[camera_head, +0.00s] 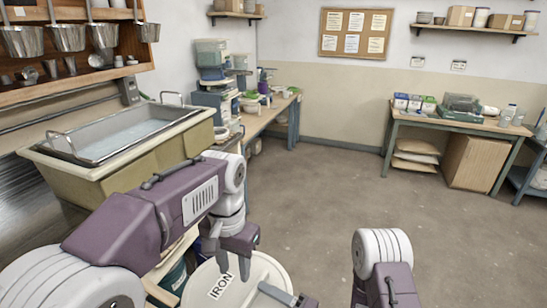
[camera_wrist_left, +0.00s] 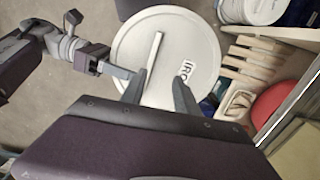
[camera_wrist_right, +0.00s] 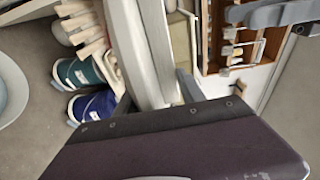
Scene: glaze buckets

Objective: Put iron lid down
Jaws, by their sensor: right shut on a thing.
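The iron lid (camera_head: 268,266) is a round, pale disc with a black IRON label and a raised bar handle. It lies at the bottom centre of the head view and shows nearly whole in the left wrist view (camera_wrist_left: 190,40). My left gripper (camera_head: 231,270) is above the lid with its fingers apart, near one end of the bar handle (camera_wrist_left: 154,55). My right gripper (camera_head: 290,298) is shut on the lid at its edge side; the right wrist view shows the pale lid edge-on (camera_wrist_right: 130,45) between its fingers. What lies under the lid is hidden.
A wooden slatted rack (camera_wrist_left: 262,60) and a red round top (camera_wrist_left: 275,105) are beside the lid. Teal (camera_wrist_right: 78,72) and blue (camera_wrist_right: 92,106) buckets stand nearby. A sink (camera_head: 110,150) is at the left. Open floor (camera_head: 330,190) lies ahead.

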